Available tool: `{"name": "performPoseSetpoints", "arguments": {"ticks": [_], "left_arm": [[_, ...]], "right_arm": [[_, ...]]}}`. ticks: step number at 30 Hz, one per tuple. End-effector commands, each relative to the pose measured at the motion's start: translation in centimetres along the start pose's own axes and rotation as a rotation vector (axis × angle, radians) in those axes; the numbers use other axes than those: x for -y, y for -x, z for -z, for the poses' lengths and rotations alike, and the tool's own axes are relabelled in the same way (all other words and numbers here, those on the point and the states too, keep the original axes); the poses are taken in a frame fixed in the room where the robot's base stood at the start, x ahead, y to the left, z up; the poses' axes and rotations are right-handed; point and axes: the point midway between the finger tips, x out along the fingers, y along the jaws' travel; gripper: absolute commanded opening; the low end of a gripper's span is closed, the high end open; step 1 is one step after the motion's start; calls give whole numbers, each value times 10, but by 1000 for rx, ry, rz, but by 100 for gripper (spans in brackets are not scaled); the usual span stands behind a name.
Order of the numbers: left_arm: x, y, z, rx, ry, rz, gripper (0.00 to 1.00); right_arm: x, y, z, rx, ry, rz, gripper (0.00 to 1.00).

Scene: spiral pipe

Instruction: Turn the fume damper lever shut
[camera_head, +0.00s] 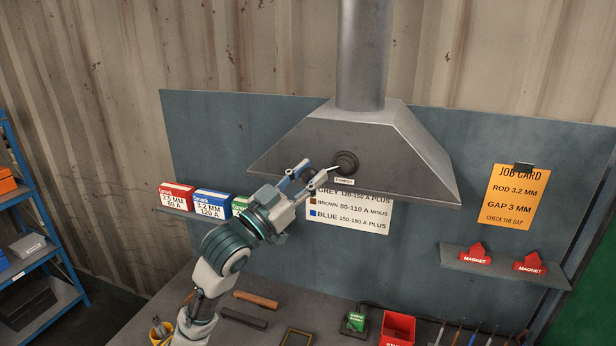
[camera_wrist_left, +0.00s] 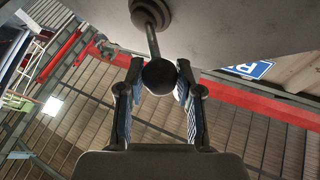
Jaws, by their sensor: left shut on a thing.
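The fume damper lever has a dark round hub (camera_head: 346,162) on the front of the grey fume hood (camera_head: 400,140). A thin metal rod (camera_wrist_left: 153,42) runs from the hub to a black ball knob (camera_wrist_left: 159,77), with a small label just below the hub in the head view. My left gripper (camera_head: 308,170) reaches up to the lever's left end. In the left wrist view, the left gripper (camera_wrist_left: 160,80) has its fingers on both sides of the knob, shut on it. In the head view the knob is largely hidden by the fingers. My right gripper is not in view.
A rod chart (camera_head: 350,215) hangs below the hood. Rod boxes (camera_head: 212,203) stand on a narrow shelf behind my left arm. A shelf with red magnets (camera_head: 476,253) and an orange job card (camera_head: 517,197) are at the right. The bench (camera_head: 240,330) below holds several tools.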

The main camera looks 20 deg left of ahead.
Motion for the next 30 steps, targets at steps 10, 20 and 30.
{"name": "performPoseSetpoints", "arguments": {"ticks": [10, 20, 30], "left_arm": [[2, 0, 1, -2, -1, 5, 60], [2, 14, 1, -2, -2, 4, 60], [4, 86, -3, 3, -2, 6, 60]], "right_arm": [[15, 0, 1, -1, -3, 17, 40], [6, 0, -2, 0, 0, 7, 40], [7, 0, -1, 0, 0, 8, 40]]}}
